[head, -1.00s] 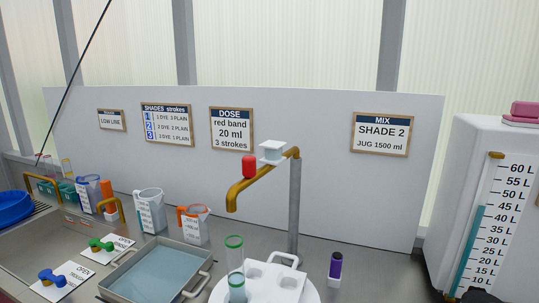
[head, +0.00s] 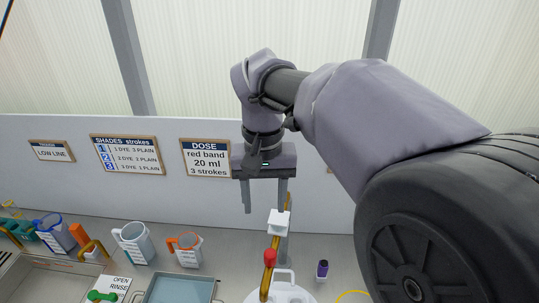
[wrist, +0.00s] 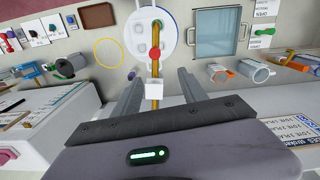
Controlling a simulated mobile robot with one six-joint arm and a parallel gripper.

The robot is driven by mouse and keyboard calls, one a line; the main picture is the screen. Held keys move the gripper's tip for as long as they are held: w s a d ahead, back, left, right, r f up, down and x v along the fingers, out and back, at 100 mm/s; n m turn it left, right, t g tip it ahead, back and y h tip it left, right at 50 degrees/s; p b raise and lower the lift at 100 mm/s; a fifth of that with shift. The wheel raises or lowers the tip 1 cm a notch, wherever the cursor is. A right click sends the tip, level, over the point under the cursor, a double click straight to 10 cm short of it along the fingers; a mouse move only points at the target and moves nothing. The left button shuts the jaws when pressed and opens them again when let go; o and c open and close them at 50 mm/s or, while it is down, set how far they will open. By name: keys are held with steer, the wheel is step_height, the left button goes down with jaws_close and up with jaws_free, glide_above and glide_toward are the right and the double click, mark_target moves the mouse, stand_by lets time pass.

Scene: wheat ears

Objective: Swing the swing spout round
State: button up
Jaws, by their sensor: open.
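In the wrist view the brass pipe (wrist: 156,35) runs straight away from me, with the red knob (wrist: 154,54) and the white block (wrist: 154,90) in line. My gripper (head: 264,207) is open and points down at the white block. In the wrist view its two fingers (wrist: 160,76) stand apart on either side of the block. I cannot tell whether the fingertips reach down to the block's level.
A white round stand (wrist: 170,18) lies under the spout's far end. A grey tray (head: 180,289), an orange-handled jug (head: 187,250) and a white jug (head: 133,242) stand to the left. A purple-capped vial (head: 322,269) stands to the right. A white panel (head: 110,200) rises behind.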

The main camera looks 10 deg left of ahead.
steer(key=b, duration=0.1)
glide_above(270, 252)
step_height(270, 252, down, 4)
steer(key=f, duration=0.1)
step_height(270, 252, down, 12)
steer(key=shift+r, duration=0.2)
steer(key=shift+f, duration=0.35)
jaws_close()
stand_by(0.8)
